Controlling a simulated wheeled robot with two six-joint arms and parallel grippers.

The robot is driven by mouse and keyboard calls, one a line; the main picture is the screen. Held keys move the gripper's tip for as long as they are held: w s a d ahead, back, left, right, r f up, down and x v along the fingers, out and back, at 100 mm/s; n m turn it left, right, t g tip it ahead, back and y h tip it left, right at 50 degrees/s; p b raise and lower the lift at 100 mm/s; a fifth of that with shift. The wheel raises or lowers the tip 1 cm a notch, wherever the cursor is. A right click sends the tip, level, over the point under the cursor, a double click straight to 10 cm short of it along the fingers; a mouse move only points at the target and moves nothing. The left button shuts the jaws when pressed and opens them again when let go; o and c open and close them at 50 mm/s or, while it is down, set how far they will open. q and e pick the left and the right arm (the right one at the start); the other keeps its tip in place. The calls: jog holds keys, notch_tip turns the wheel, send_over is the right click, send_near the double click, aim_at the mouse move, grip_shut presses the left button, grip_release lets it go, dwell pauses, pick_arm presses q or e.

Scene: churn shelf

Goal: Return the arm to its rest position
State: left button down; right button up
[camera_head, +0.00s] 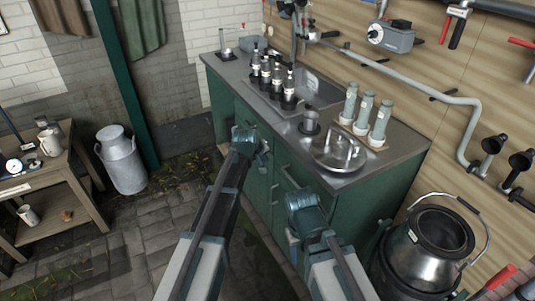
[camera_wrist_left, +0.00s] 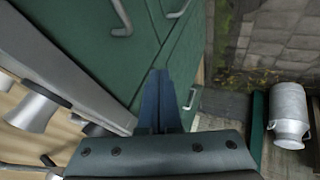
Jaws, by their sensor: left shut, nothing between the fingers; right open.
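My left arm comes up from the bottom middle in the head view. Its gripper (camera_head: 250,140) is in front of the green cabinet (camera_head: 262,185), below the counter edge. In the left wrist view the left gripper's blue fingers (camera_wrist_left: 161,100) are together with nothing between them, and green cabinet doors lie beyond. My right arm is to the right in the head view, with its gripper (camera_head: 302,200) low in front of the cabinet doors. The right fingertips are too small to make out clearly. Neither gripper visibly holds anything.
The metal counter (camera_head: 228,66) carries several dark bottles (camera_head: 288,88), a tray of pale green cylinders (camera_head: 365,113) and a round steel lid (camera_head: 338,152). A large steel pail (camera_head: 425,250) stands right, a milk churn (camera_head: 122,160) left. The wooden shelf (camera_head: 75,200) is far left; paved floor between is clear.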

pick_arm(q)
jog(key=shift+p+v, duration=0.3)
jog(key=shift+v, duration=0.5)
jog(key=shift+s, duration=0.1)
jog(key=s+d+r+m+g+y+p, duration=0.1)
jog(key=s+r+m+g+p, duration=0.1)
jog(key=s, duration=0.9)
jog(key=s+r+m+g+y+p, duration=0.1)
jog(key=s+r+m+g+p, duration=0.1)
jog(key=s, duration=1)
jog(key=s+d+r+m+g+y+p, duration=0.1)
jog(key=s+m+p, duration=0.4)
jog(key=s, duration=0.6)
jog(key=shift+s+d+r+g+y+p, duration=0.4)
jog(key=shift+g+p, duration=0.2)
jog(key=shift+g, duration=0.6)
